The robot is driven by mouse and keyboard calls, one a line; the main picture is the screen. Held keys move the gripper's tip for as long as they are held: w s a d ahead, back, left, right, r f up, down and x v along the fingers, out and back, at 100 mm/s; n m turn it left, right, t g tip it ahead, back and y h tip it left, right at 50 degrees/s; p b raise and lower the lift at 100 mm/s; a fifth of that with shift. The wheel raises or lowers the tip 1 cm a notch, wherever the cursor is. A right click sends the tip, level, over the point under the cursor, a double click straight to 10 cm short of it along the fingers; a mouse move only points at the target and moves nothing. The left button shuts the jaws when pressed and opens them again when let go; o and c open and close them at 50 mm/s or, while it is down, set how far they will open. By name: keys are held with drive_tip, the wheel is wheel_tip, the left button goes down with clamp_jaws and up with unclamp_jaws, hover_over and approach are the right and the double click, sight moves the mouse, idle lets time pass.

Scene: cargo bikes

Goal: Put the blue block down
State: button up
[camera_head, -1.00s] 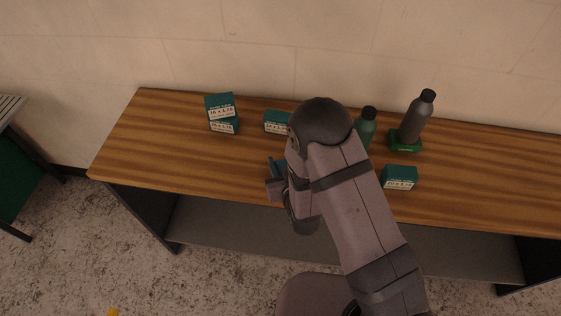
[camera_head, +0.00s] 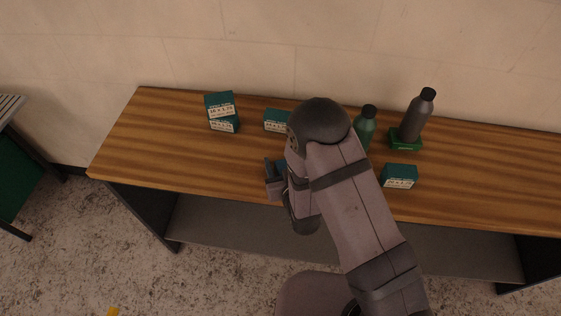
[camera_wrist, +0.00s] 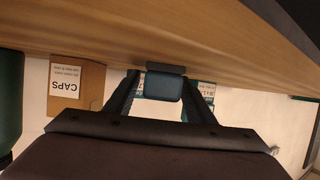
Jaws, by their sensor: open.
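The blue block (camera_wrist: 163,87) lies between the two spread fingers of my gripper (camera_wrist: 161,78) in the wrist view, by the wooden bench top. A dark strip edges it on the bench side. In the head view a small part of the blue block (camera_head: 281,167) shows beside a grey finger, near the bench's front edge; the arm hides the rest. My gripper (camera_head: 278,170) is open, low over the bench (camera_head: 165,150). The block appears to rest on the bench, but its underside is not clearly visible.
Stacked teal boxes (camera_head: 222,113) stand at left, another teal box (camera_head: 276,121) behind the gripper. A green bottle (camera_head: 365,124), a grey bottle (camera_head: 414,118) and a teal box (camera_head: 399,177) stand right. A brown CAPS box (camera_wrist: 92,87) shows in the wrist view. The bench's left end is clear.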

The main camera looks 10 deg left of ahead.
sight(282, 165)
drive_tip(key=shift+s+r, duration=0.1)
drive_tip(key=shift+r, duration=0.05)
drive_tip(key=v, duration=0.6)
drive_tip(key=shift+d+r+b, duration=0.1)
drive_tip(key=shift+b, duration=0.2)
drive_tip(key=shift+s+d+r+p, duration=0.2)
drive_tip(key=shift+s+d+p, duration=0.05)
drive_tip(key=shift+s+p, duration=0.25)
